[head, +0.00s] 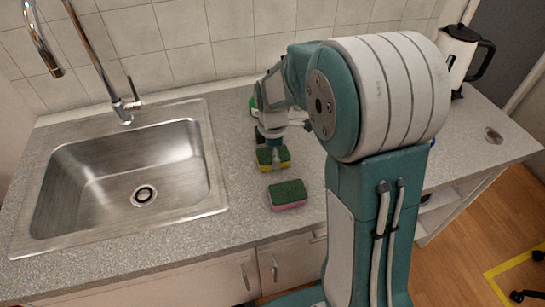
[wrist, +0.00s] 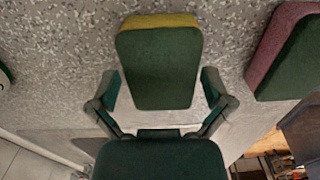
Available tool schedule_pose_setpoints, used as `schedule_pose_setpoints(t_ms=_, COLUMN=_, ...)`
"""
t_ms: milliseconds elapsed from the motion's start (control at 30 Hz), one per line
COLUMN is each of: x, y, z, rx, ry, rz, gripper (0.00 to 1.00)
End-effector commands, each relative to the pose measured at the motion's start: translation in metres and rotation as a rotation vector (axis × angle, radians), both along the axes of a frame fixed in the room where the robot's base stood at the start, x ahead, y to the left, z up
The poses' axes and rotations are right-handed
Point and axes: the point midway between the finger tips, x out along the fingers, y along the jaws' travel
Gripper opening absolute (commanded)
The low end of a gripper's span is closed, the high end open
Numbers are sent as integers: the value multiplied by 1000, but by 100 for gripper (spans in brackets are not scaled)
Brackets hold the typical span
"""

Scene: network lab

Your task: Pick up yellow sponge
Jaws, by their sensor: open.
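The yellow sponge (head: 273,159) has a dark green top and lies on the speckled grey counter, right of the sink. In the wrist view the yellow sponge (wrist: 160,62) is upper centre, green face toward the camera and a yellow edge at its top. My gripper (head: 272,147) is just above it in the head view, hiding part of it. In the wrist view my gripper (wrist: 159,88) is open, with one finger on each side of the sponge's lower end. I cannot tell whether the fingers touch it.
A pink sponge with a green top (head: 288,194) lies nearer the counter's front edge, and it also shows in the wrist view (wrist: 289,52). A steel sink (head: 216,190) is at left, with a faucet (head: 127,108) behind it. A white kettle (head: 458,52) stands at the back right.

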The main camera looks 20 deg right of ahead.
Motion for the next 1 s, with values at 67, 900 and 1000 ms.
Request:
schedule_pose_setpoints(t_ms=67, x=0, y=0, z=-2, rx=0, ry=0, rz=0, gripper=100)
schedule_pose_setpoints(t_ms=900, x=0, y=0, z=5, rx=0, ry=-2, rz=0, gripper=66)
schedule_pose_setpoints(t_ms=1000, x=1, y=0, z=16, rx=0, ry=-3, rz=0, gripper=66)
